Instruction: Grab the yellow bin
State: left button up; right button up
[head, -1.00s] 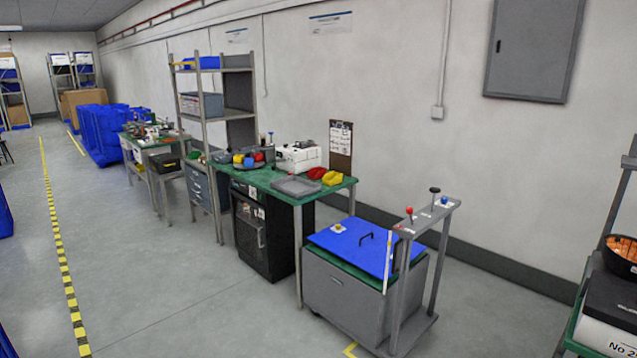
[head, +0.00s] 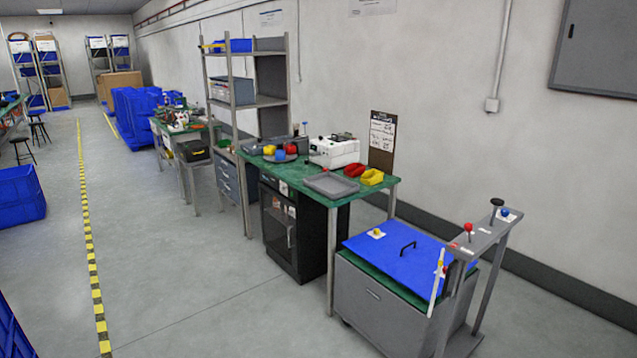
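A small yellow bin (head: 372,177) sits on the green-topped workbench (head: 290,179), near its right end. A red bin (head: 354,170) stands just left of it and a little behind. Neither of my grippers shows in the head view, and nothing is seen holding the yellow bin.
A grey tray (head: 332,185) and a white device (head: 333,151) are near the bins. A grey cart with a blue lid (head: 395,250) and a post frame with knobs (head: 483,238) stand in front of the bench's right end. Open floor (head: 200,290) lies to the left.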

aim_at(372, 177)
jog(key=i, duration=1.4)
jog(key=i+j+z, duration=0.1)
jog(key=i, duration=1.3)
jog(key=i+j, duration=0.15)
jog(key=i, duration=1.3)
